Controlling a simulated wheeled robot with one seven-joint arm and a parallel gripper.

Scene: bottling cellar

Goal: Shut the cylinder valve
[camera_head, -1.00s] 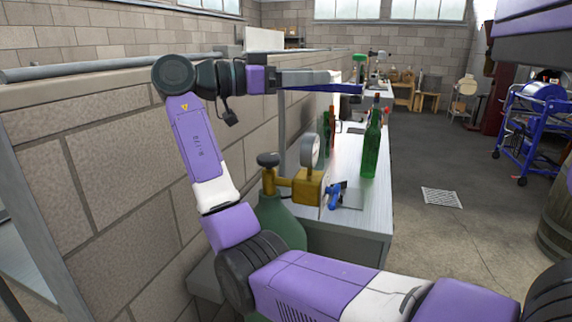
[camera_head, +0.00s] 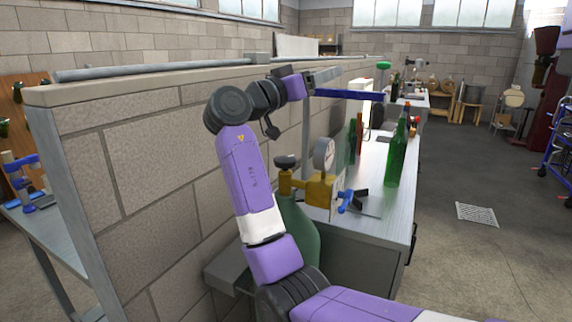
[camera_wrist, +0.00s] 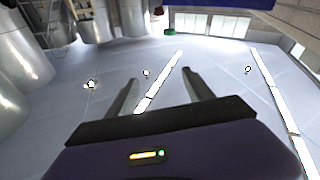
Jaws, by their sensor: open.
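The cylinder valve is a dark round handwheel (camera_head: 287,161) on a brass-coloured body, on top of a green gas cylinder (camera_head: 302,232). A yellow regulator (camera_head: 322,188) with a round gauge (camera_head: 324,154) is joined to its right side. The cylinder stands between the block wall and the bench, its lower part hidden behind my arm. My gripper (camera_head: 378,96) is raised above and to the right of the valve, apart from it. In the wrist view my gripper (camera_wrist: 160,90) shows two spread fingers with nothing between them, pointing towards the ceiling lights. The valve does not show there.
A metal bench (camera_head: 372,200) runs beside the wall with a green bottle (camera_head: 396,160), a reddish bottle (camera_head: 359,137) and a blue-handled tool (camera_head: 345,202). The block wall (camera_head: 150,150) stands close to my arm. Open floor with a drain grate (camera_head: 477,214) lies to the right.

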